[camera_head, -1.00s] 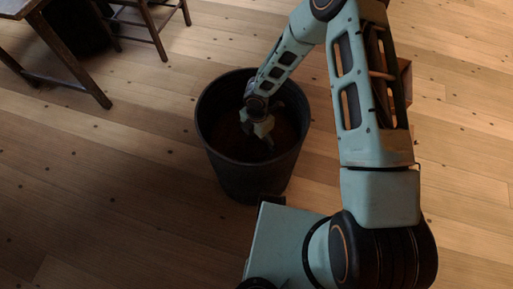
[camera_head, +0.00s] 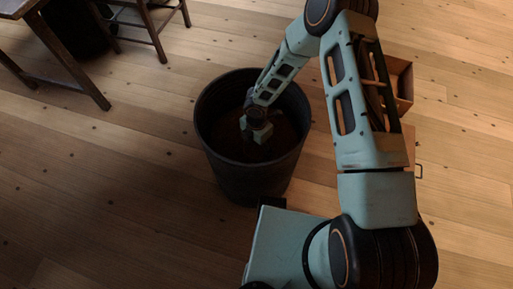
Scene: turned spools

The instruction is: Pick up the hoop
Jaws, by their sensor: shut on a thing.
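My gripper (camera_head: 255,136) is down inside a dark round bin (camera_head: 248,182), near the bin's middle. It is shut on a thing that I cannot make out. The fingertips are small and dark, partly hidden by the gripper's own wrist. The inside of the bin is brownish and in shadow. I cannot tell a hoop apart from the dark contents. The bin stands upright on the floor, and its rim is around my gripper and lower arm.
A wooden table (camera_head: 72,72) and a wooden chair (camera_head: 152,22) stand at the upper left. A wooden box or drawer unit (camera_head: 402,88) stands at the right, partly behind my arm. The plank floor (camera_head: 100,190) left of the bin is clear.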

